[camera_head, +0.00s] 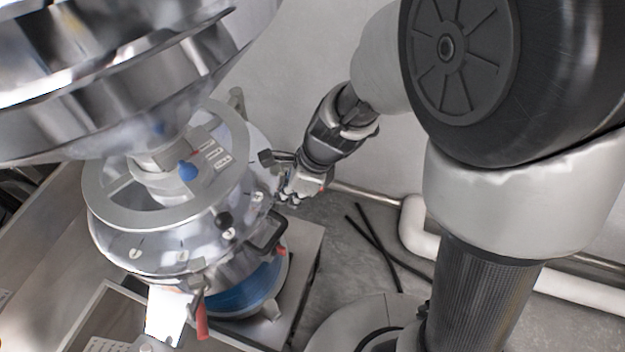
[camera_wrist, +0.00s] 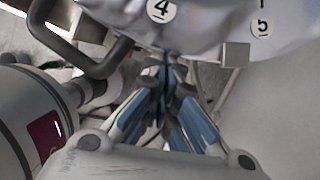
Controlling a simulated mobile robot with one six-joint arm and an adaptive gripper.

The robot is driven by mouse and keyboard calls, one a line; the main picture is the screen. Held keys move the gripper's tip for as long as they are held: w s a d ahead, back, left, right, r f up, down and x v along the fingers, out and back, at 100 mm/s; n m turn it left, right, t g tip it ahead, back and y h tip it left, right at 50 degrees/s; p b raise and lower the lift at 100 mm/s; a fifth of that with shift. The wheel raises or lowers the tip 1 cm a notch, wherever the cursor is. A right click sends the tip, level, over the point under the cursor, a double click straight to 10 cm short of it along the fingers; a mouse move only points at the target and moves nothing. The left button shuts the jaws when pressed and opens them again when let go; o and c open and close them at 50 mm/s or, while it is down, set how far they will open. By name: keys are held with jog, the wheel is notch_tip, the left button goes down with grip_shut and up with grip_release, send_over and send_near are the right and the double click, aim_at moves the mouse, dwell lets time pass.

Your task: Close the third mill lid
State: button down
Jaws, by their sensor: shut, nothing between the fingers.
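A shiny metal mill (camera_head: 160,240) with a blue lower band (camera_head: 245,292) stands at the left in the head view. A dark loop handle (camera_head: 268,233) sticks out from its right side; I cannot tell which part is the third lid. My gripper (camera_head: 287,194) is at the mill's right side, above and right of that handle. In the wrist view my gripper (camera_wrist: 166,68) has its blue-padded fingers together, with nothing between them. The fingertips are close to the metal body (camera_wrist: 205,22) with labels 4 and 5; contact is unclear. A grey bar handle (camera_wrist: 88,62) is at the left.
A large metal hopper (camera_head: 120,85) overhangs the mill. A bright plate (camera_head: 168,315) and a red lever (camera_head: 202,321) are at the mill's front. Pipes (camera_head: 412,228) run along the wall at right. Grey floor (camera_head: 345,235) is partly clear between.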

jog(key=shift+s+a+m, duration=0.25)
jog(key=shift+s+a, duration=0.1)
jog(key=shift+a, duration=0.35)
jog(key=shift+s+a+m, duration=0.25)
jog(key=shift+s+a, duration=0.05)
jog(key=shift+a, duration=0.35)
jog(key=shift+r, duration=0.1)
